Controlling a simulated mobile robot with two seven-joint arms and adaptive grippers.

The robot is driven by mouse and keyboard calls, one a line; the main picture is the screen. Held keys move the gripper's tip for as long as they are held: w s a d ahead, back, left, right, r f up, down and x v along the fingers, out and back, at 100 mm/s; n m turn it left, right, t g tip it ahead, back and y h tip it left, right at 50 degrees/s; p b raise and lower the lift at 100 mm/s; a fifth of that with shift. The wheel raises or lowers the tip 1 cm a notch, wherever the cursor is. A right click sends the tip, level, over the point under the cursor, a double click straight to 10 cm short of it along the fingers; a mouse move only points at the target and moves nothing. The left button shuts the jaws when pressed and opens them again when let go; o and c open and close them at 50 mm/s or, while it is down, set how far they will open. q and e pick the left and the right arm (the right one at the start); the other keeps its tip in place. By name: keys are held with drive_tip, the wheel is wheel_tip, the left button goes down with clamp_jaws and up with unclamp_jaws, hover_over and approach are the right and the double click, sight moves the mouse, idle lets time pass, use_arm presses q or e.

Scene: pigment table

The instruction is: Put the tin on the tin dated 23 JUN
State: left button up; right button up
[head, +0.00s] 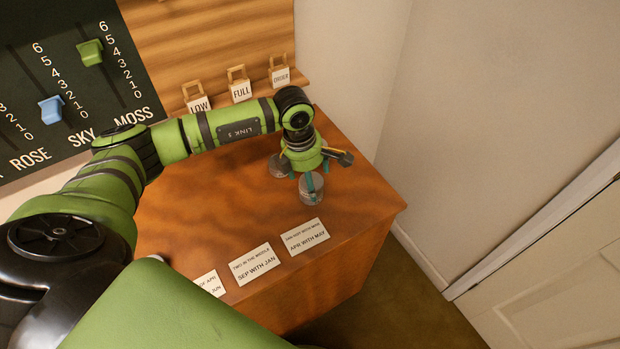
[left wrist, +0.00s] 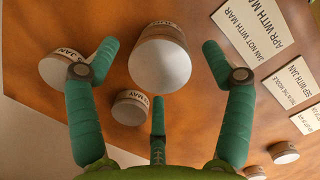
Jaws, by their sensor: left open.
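My left gripper (head: 311,180) is open above the wooden table, at its far right part. In the left wrist view its green fingers (left wrist: 159,48) stand apart on either side of a pale-topped tin (left wrist: 162,66), which looks nearest. I cannot tell whether they touch it. A grey tin (head: 312,192) shows under the gripper in the head view, and another tin (head: 277,166) is just left of it. In the left wrist view a tin marked JAN (left wrist: 60,70) is by the left finger, and one marked MAY (left wrist: 130,107) is lower. No 23 JUN date is readable. My right gripper is out of view.
Two more tins (left wrist: 284,153) (left wrist: 255,172) sit at the lower right of the wrist view. Tagged holders, including FULL (head: 240,91), stand at the back. A wall is right.

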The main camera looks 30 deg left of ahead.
sight(304, 181)
use_arm(q)
wheel_tip(304, 181, up, 11)
drive_tip(key=s+a+b, duration=0.1)
drive_tip(key=b, duration=0.2)
drive_tip(key=shift+a, duration=0.2)
